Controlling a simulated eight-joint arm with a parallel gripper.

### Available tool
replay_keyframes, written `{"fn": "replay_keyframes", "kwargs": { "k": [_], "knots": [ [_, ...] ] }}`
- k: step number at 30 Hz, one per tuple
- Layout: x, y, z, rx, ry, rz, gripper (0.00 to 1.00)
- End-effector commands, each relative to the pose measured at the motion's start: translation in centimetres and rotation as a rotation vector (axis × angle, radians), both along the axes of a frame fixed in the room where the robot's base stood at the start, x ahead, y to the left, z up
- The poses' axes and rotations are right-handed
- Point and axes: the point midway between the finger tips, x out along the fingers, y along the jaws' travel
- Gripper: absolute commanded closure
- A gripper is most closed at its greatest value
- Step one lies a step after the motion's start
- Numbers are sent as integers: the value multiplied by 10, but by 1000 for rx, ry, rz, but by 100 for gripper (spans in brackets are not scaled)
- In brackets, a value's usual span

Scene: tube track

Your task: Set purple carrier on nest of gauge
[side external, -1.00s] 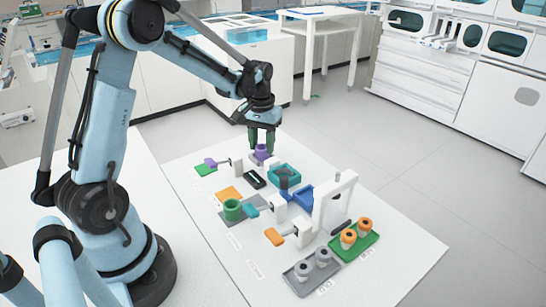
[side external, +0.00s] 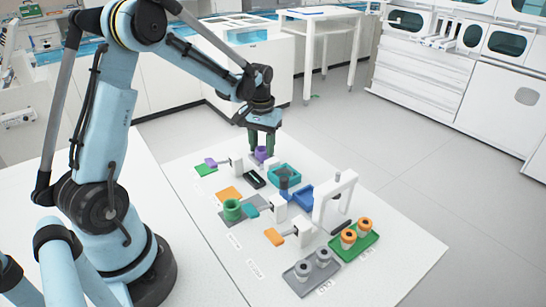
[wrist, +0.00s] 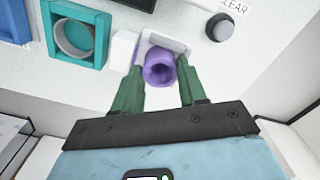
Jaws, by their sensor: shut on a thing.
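The purple carrier (side external: 261,154) is a small hollow ring with a flange, upright at the far end of the white board. It also shows in the wrist view (wrist: 159,70). My gripper (side external: 262,146) is shut on it, with one green finger on each side. Just under the carrier is a pale, plate-like fixture (wrist: 174,42) with a white block beside it, apparently the gauge nest. A black box with a light display (side external: 254,179) stands nearby. I cannot tell whether the carrier touches the nest; the fingers and carrier hide part of it.
A teal square frame (side external: 293,172) stands close by. A grey round button (wrist: 220,27) is beside the nest.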

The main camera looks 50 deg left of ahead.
Motion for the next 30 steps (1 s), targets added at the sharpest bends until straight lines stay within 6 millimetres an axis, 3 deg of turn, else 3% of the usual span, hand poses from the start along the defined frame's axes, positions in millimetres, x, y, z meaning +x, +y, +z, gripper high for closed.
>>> {"fn": "replay_keyframes", "kwargs": {
  "k": [2,3,9,30],
  "knots": [
    [0,0,0,0,0,0,78],
    [0,0,0,0,0,0,57],
    [0,-1,0,-2,-1,-1,29],
    [2,-3,0,-5,-4,-5,29]
  ]
}}
